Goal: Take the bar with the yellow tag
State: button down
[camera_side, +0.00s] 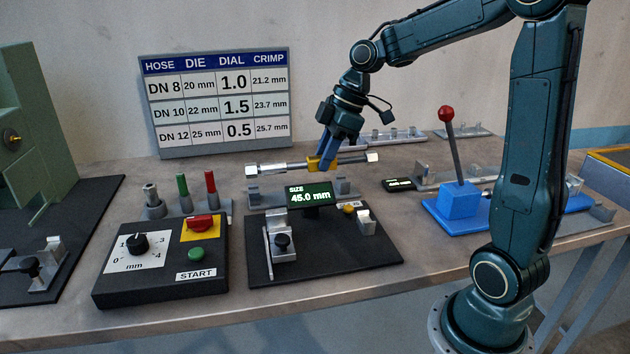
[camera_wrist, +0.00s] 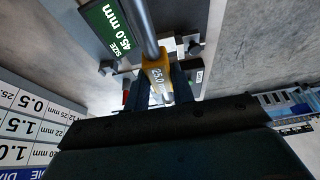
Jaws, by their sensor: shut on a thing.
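The bar (camera_side: 292,165) is a bright metal rod with thicker ends, lying level in the side view. My gripper (camera_side: 327,158) is shut on the bar at the tag, fingers pointing down. In the wrist view my fingers (camera_wrist: 162,88) are on either side of the tag. The bar appears above and behind the size display, apart from it; part of the tag is hidden by my fingers.
A display (camera_side: 311,195) reading 45.0 mm stands on a black plate (camera_side: 330,255) with clamps. A control box (camera_side: 165,262) with dial and START button is at left. A chart (camera_side: 217,103) stands behind. A red-knobbed lever (camera_side: 453,150) on a blue base rises at right.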

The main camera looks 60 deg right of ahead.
jog(key=shift+r, duration=2.7)
